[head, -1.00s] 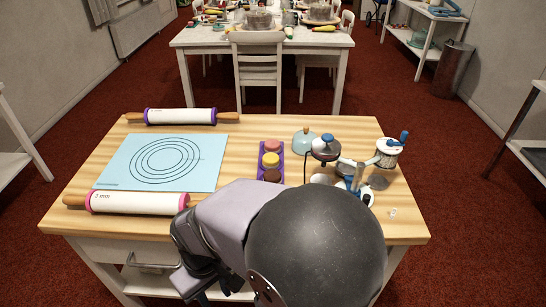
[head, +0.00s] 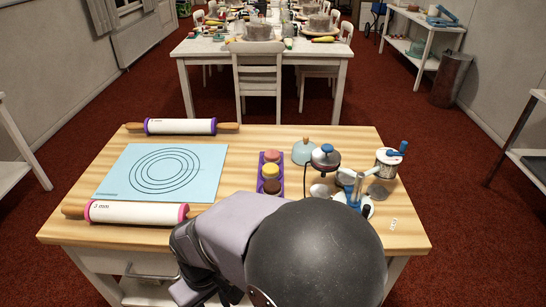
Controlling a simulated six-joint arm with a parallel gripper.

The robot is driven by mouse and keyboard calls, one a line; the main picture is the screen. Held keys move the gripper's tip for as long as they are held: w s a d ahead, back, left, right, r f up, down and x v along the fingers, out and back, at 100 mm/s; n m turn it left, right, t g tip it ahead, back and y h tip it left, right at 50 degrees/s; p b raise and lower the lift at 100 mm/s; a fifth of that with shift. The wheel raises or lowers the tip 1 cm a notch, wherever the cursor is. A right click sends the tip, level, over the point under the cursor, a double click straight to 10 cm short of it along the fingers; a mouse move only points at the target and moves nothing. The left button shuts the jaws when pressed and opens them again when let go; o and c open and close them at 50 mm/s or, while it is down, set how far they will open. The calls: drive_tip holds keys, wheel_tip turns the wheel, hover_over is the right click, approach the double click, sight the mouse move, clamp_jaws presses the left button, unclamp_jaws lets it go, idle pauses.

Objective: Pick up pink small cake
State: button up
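The pink small cake (head: 272,155) sits at the far end of a purple tray (head: 260,182) on the wooden table. A yellow cake (head: 270,171) and a dark brown cake (head: 272,187) stand in the same tray, nearer to me. My arm crosses the table's near edge, and its dark end part is low at the front, left of the tray. My gripper's fingertips do not show. No cake is visibly held.
A blue mat (head: 120,165) with rings lies left, between a purple-ringed rolling pin (head: 180,126) and a pink-ringed one (head: 135,212). Right of the tray stand a teal dome (head: 303,153), a lidded pot (head: 325,157), and a blue-handled canister (head: 388,162).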

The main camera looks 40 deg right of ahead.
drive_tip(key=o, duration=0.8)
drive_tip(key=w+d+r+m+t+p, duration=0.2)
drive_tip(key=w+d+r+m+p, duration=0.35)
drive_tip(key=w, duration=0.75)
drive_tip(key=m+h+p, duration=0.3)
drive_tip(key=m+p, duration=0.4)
drive_tip(key=p, duration=0.1)
approach(272, 154)
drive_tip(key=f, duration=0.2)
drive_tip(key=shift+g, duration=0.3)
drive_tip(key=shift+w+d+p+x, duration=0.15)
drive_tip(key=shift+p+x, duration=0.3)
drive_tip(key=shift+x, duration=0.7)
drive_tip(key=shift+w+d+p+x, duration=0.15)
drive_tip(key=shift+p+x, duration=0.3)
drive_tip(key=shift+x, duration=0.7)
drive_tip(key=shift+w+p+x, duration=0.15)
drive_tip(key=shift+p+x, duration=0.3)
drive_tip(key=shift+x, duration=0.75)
